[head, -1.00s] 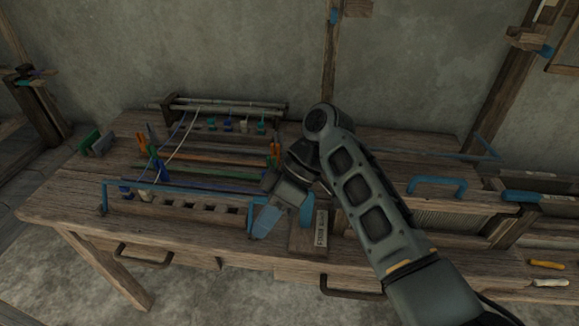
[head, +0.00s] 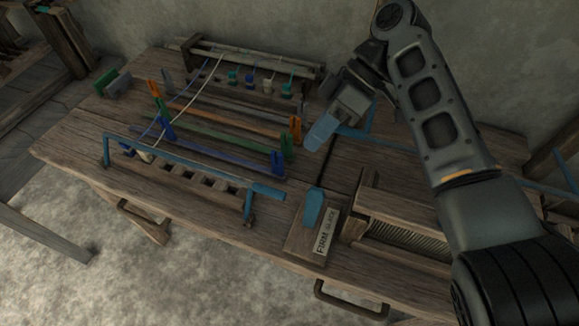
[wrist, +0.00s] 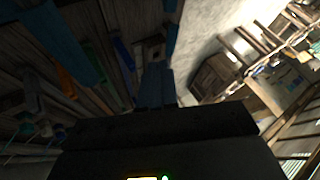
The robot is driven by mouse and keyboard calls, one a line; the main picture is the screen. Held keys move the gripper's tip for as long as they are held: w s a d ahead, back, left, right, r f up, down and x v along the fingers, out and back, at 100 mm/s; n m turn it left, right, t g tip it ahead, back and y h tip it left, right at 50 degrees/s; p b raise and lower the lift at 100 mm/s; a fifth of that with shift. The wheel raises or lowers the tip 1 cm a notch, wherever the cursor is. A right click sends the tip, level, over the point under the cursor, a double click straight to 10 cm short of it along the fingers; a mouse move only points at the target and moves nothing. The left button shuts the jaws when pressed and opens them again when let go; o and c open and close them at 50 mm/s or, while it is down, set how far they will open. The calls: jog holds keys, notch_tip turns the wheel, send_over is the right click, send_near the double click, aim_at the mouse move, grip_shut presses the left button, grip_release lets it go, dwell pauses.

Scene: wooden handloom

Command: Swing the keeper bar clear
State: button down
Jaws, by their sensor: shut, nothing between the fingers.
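The likely keeper bar is a long blue bar (head: 185,163) in the head view. It spans the front slotted wooden rack (head: 175,178), with a post at its left end and a thicker blue grip at its right end near another post. My gripper (head: 318,135) has pale blue fingers and is shut and empty. It is apart from the bar, beyond and to the right of its grip end, above the table. In the wrist view my gripper (wrist: 156,90) is dark. Blue lengths show there too, but I cannot tell which is the bar.
A wooden block (head: 312,233) with a blue tab and a lettered label stands right of the rack. Coloured rods (head: 225,133) lie behind the bar between clips. A slatted wooden frame (head: 400,215) lies to the right, beneath my arm.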

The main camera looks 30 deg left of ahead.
jog(key=p+x, duration=0.2)
jog(key=x, duration=0.8)
dwell(0.3)
jog(key=shift+s+r+t, duration=0.15)
jog(key=shift+s+t, duration=0.1)
jog(key=shift+t, duration=0.35)
